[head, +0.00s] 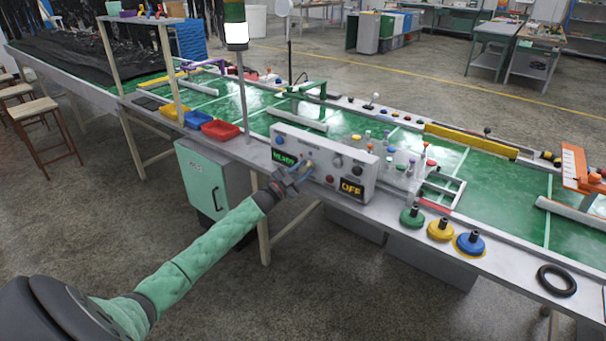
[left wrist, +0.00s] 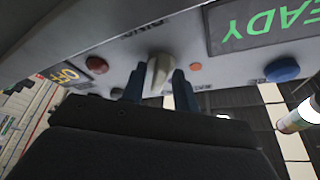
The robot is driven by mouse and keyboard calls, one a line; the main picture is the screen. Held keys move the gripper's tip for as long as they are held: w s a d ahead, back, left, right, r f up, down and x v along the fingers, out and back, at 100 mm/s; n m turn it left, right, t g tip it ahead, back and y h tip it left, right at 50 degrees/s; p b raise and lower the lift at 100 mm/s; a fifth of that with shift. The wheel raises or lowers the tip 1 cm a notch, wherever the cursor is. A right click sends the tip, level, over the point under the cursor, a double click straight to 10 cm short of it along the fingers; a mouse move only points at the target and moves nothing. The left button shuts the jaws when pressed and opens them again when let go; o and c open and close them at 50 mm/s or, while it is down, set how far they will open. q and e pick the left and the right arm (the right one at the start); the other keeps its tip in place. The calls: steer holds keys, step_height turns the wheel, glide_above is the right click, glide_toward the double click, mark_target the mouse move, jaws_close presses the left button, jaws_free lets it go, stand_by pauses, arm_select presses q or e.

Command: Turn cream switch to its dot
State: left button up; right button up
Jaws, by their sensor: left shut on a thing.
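The cream switch (left wrist: 158,70) is on the front of the grey control box (head: 335,152). In the left wrist view it sits between the two blue fingers of my left gripper (left wrist: 160,84), which is shut on it. A small orange-red spot (left wrist: 196,67) shows on the panel just right of the switch in that view; I cannot tell if it is the dot. In the head view my left gripper (head: 297,176) is at the front of the box and largely hides the switch. My right gripper is not in view.
The box has a green READY display (head: 285,158), a yellow OFF display (head: 352,188) and a red button (head: 330,180). In the left wrist view, a blue button (left wrist: 281,70) is beside the switch.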

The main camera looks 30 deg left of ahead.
arm_select(q)
steer(key=m+g+h, duration=0.1)
steer(key=m, duration=0.2)
steer(key=shift+a+r+m+g+h, duration=0.1)
steer(key=shift+m+g+h, duration=0.3)
steer(key=shift+m, duration=1)
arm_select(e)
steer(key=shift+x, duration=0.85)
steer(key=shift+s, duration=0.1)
arm_select(q)
steer(key=o, duration=0.6)
